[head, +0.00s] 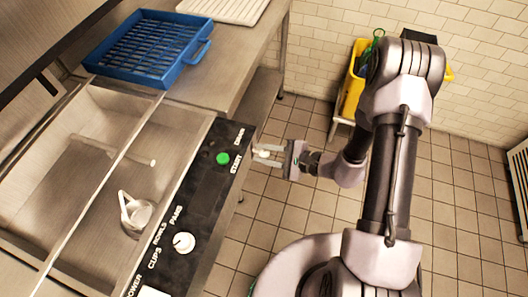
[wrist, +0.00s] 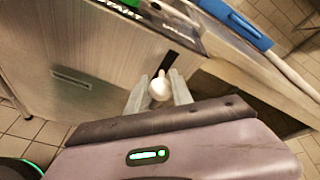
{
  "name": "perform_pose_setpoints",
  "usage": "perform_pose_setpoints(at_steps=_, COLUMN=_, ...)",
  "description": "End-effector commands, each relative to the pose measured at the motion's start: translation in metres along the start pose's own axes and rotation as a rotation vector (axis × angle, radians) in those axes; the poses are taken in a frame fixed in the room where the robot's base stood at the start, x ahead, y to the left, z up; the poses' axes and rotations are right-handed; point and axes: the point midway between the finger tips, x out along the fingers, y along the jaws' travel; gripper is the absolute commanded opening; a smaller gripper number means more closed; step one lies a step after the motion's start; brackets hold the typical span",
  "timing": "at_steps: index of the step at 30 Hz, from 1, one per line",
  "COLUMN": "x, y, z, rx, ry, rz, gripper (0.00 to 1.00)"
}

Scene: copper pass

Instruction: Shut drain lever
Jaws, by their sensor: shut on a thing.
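The drain lever shows as a white rounded knob (wrist: 160,88) on the front of the steel machine, beside a dark slot, in the wrist view. In the head view the knob (head: 262,154) sits at the front edge of the black control panel, near the word DRAIN. My gripper (head: 267,156) reaches it from the right. In the wrist view my gripper (wrist: 159,92) has its two pale fingers on either side of the knob, shut on it. The lever's shaft is mostly hidden behind the knob.
The black panel holds a green START button (head: 223,158) and a white dial (head: 184,243). A metal jug (head: 136,212) stands in the steel basin left of it. A blue rack (head: 150,48) lies on the counter behind. A yellow bucket (head: 352,88) stands by the wall. Tiled floor is open right of the machine.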

Motion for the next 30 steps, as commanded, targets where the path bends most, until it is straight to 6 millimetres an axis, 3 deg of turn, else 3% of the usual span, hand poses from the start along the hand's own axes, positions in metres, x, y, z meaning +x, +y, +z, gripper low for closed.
perform_pose_setpoints(at_steps=5, x=-0.001, y=-0.002, z=0.002, rx=0.001, ry=0.000, rz=0.000, gripper=0.00)
perform_pose_setpoints(at_steps=12, x=-0.011, y=-0.022, z=0.026, rx=0.000, ry=0.000, rz=0.000, gripper=0.00)
perform_pose_setpoints(at_steps=20, x=-0.011, y=-0.023, z=0.026, rx=0.000, ry=-0.001, rz=-0.004, gripper=0.00)
perform_pose_setpoints(at_steps=21, x=-0.011, y=-0.023, z=0.026, rx=0.000, ry=-0.001, rz=-0.004, gripper=0.33)
perform_pose_setpoints(at_steps=23, x=-0.011, y=-0.023, z=0.025, rx=0.000, ry=-0.001, rz=-0.004, gripper=0.45)
perform_pose_setpoints(at_steps=24, x=-0.011, y=-0.023, z=0.025, rx=0.000, ry=-0.001, rz=-0.003, gripper=0.49)
perform_pose_setpoints(at_steps=30, x=-0.010, y=-0.022, z=0.025, rx=0.000, ry=0.000, rz=-0.001, gripper=0.49)
